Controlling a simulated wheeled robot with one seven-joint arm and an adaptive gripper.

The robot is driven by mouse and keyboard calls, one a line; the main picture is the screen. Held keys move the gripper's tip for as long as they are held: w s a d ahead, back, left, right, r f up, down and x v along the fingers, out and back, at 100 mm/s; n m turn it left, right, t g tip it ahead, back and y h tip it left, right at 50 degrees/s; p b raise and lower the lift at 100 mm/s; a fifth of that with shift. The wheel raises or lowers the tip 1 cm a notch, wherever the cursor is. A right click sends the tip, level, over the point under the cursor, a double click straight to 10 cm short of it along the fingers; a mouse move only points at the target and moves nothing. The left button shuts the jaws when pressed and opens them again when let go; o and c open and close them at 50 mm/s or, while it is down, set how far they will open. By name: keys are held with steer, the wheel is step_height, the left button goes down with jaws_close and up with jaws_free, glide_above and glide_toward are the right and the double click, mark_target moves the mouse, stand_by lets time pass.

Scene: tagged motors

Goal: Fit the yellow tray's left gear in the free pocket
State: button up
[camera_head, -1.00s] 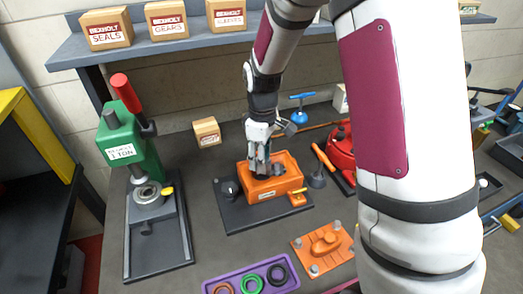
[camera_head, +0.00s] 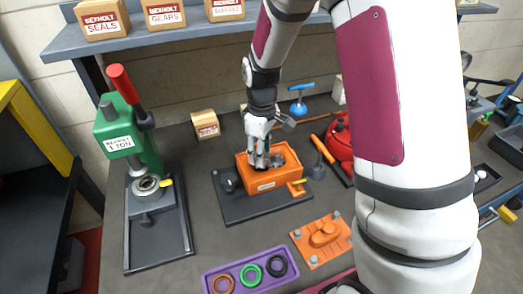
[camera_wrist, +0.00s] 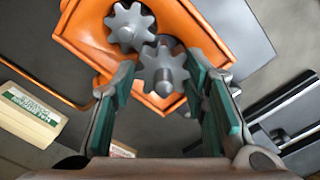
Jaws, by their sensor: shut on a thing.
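The orange gear housing (camera_head: 268,183) sits on a dark base plate in the head view. My gripper (camera_head: 262,160) is over its left half, pointing down. In the wrist view, my gripper (camera_wrist: 163,72) is shut on a grey toothed gear (camera_wrist: 163,68) with a central shaft, between green-lined fingers. Another grey gear (camera_wrist: 130,25) stands in the orange housing (camera_wrist: 85,28), right beside the held gear. Their teeth look close or touching; I cannot tell whether they mesh. The pocket under the held gear is hidden. I cannot make out a yellow tray.
A green press (camera_head: 125,135) stands at left. A purple tray (camera_head: 210,282) with several rings and an orange plate (camera_head: 322,240) lie in front. A small box (camera_head: 205,124) stands behind the housing; a red object (camera_head: 340,140) is at right. Bench between press and base plate is clear.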

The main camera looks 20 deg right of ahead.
steer(key=shift+f+b, duration=0.3)
steer(key=shift+f, duration=0.85)
stand_by(1.1)
steer(key=shift+r+p, duration=0.25)
steer(key=shift+p, duration=0.05)
stand_by(2.0)
steer(key=o, duration=1.5)
steer(key=shift+c, duration=0.2)
steer(key=shift+r+p, duration=1.1)
steer(key=shift+r, duration=1.85)
step_height(320, 180, up, 12)
